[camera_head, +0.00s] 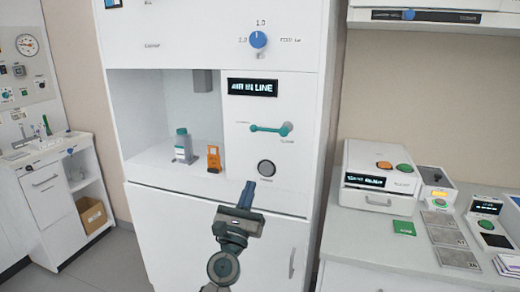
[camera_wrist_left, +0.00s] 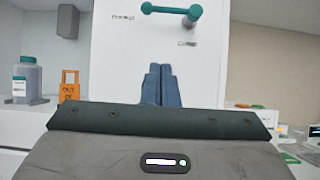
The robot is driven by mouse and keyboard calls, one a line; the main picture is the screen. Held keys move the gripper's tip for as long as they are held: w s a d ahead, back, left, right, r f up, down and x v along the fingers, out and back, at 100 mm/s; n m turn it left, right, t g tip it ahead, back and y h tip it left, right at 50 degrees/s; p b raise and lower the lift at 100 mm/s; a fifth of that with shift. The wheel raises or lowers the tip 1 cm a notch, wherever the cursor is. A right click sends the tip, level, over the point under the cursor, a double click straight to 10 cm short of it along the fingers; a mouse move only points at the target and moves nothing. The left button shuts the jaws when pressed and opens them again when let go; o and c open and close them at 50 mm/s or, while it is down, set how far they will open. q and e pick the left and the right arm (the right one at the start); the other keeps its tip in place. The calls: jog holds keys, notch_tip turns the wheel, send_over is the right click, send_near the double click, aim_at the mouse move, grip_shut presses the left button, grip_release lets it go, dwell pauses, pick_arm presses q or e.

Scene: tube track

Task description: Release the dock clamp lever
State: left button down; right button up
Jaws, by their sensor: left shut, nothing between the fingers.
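A teal lever (camera_head: 270,129) is on the white front panel of the cabinet, below the "AIR IN LINE" display. It lies nearly level, with a small knob at its left and a larger end at its right. Its labels are too small to read. It also shows at the top of the left wrist view (camera_wrist_left: 172,11). My left gripper (camera_head: 247,190) is in front of the cabinet, below the lever and apart from it. Its blue fingers (camera_wrist_left: 158,84) are shut together with nothing between them. My right gripper is in neither view.
A grey bottle with a teal cap (camera_head: 183,146) and an orange tag (camera_head: 213,158) stand in the recess left of the panel. A counter with devices (camera_head: 376,178) is at right. Space before the panel is free.

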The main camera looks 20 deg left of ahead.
aim_at(268, 130)
pick_arm(q)
jog(key=shift+r, duration=0.15)
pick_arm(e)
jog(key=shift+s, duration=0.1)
